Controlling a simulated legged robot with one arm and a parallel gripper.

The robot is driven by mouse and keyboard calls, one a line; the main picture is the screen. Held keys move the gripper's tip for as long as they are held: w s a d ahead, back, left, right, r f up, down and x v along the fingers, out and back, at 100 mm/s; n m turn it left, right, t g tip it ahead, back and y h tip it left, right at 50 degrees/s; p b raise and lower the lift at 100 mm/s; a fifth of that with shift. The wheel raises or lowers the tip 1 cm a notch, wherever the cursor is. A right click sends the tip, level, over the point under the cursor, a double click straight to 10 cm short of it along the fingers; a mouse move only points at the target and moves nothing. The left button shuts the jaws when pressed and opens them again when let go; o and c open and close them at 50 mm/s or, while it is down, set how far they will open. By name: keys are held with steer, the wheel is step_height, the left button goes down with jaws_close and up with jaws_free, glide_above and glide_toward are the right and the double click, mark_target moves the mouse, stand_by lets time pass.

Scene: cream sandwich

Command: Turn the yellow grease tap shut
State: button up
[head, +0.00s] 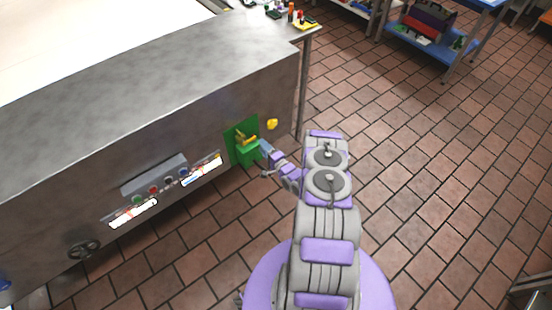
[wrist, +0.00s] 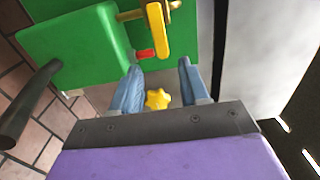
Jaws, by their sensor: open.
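A yellow lever-like tap handle (wrist: 157,32) sits on a brass shaft beside a green block (wrist: 75,45) in the wrist view. In the head view the yellow handle (head: 245,138) shows on the green block (head: 247,155) at the machine's front. My gripper (wrist: 160,64) is open, with its two blue fingers apart and nothing held between them. The handle lies just beyond the fingertips, apart from them as far as I can tell. In the head view my gripper (head: 264,147) is close to the right of the green block.
A yellow star-shaped knob (wrist: 157,98) shows between my fingers in the wrist view; a yellow knob (head: 272,124) is right of the green panel. A small red piece (wrist: 145,54) is by the handle. A dark bar (wrist: 30,105) stands at left. Tiled floor (head: 430,180) is open at right.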

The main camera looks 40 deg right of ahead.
steer(key=s+p, duration=0.2)
steer(key=s, duration=0.6)
steer(key=shift+s+d, duration=0.25)
steer(key=shift+s, duration=0.15)
